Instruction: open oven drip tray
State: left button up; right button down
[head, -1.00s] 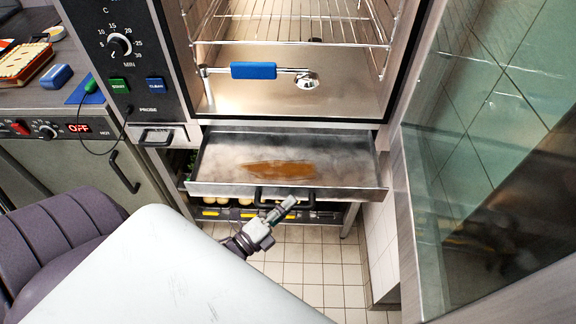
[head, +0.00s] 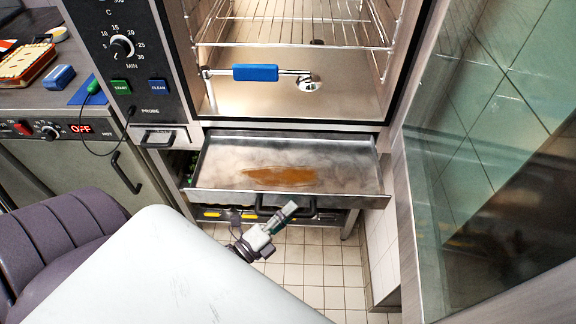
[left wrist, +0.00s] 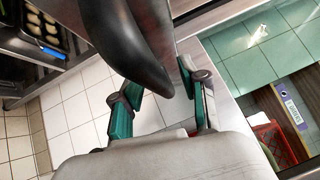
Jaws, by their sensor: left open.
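The oven drip tray (head: 345,180) is pulled out below the oven chamber in the head view. It is a shallow steel tray with a brown puddle on its floor. Its dark bar handle (head: 306,212) is on the front wall. My left gripper (head: 287,214) is at the handle, partly overlapping it. In the left wrist view, its green fingers (left wrist: 158,80) are apart, with the dark curved handle (left wrist: 140,45) close up between them. I cannot tell whether they touch it. My right gripper is not in view.
The oven chamber (head: 300,95) stands open above, with wire racks and a blue-handled spray arm (head: 255,73). The glass door (head: 490,150) is swung out at the right. A counter (head: 30,95) is at the left. Tiled floor below is clear.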

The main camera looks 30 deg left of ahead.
pick_arm(q)
jog(key=v, duration=1.2)
